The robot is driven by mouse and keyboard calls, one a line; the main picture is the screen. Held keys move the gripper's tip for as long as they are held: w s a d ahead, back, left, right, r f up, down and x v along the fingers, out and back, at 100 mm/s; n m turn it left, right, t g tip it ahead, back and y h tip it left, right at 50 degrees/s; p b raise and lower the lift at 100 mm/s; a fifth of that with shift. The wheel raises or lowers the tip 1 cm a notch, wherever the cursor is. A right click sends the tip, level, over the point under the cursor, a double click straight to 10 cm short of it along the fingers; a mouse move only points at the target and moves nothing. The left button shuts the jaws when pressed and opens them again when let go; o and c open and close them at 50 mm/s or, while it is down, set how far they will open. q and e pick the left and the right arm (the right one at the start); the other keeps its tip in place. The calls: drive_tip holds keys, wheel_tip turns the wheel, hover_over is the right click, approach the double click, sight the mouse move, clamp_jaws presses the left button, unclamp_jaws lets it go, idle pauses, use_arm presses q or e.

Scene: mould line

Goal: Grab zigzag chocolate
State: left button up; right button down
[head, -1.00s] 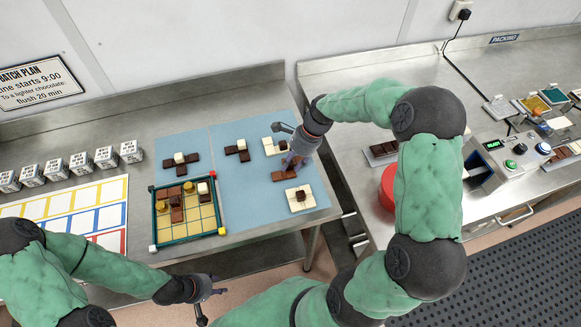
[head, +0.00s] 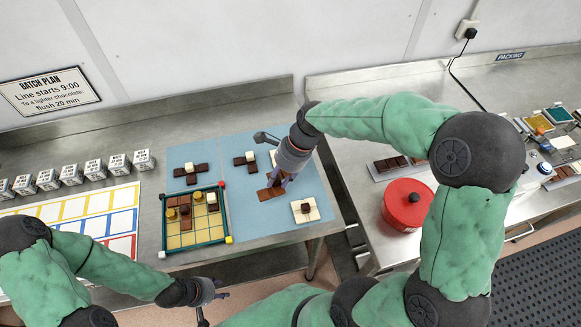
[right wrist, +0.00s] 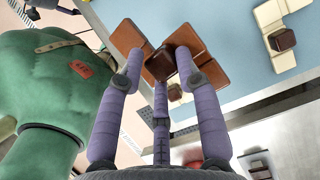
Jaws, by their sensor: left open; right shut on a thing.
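The zigzag chocolate, a milk-brown piece (head: 266,194), is on or just above the blue mat (head: 252,222); I cannot tell if it touches. In the right wrist view, its brown squares (right wrist: 187,38) spread out beyond my fingers, with a dark knob (right wrist: 159,66) between them. My right gripper (head: 283,180) comes down from above and is shut on this piece at its knob. The gripper also fills the middle of the right wrist view (right wrist: 160,62). My left gripper (head: 212,304) is open and empty, in front of the table's edge.
A white piece with a dark knob (head: 298,216) lies close in front. A green-rimmed tray (head: 229,212) holding chocolates stands to the left. A red pot (head: 402,212) stands on the right bench.

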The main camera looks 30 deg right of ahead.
sight(270, 194)
drive_tip(key=a, duration=0.1)
drive_tip(key=s+a+r, duration=0.1)
drive_tip(key=a, duration=0.1)
drive_tip(key=shift+s+a+r, duration=0.15)
drive_tip(key=shift+s+r, duration=0.15)
drive_tip(key=shift+r, duration=0.05)
drive_tip(key=shift+a+r+p, duration=0.15)
drive_tip(key=shift+r+p, duration=0.05)
drive_tip(key=shift+p, duration=0.2)
wheel_tip(270, 194, up, 7)
drive_tip(key=p, duration=0.7)
drive_tip(key=shift+s, duration=0.15)
drive_tip(key=shift+a+f, duration=0.1)
drive_tip(key=shift+f, duration=0.05)
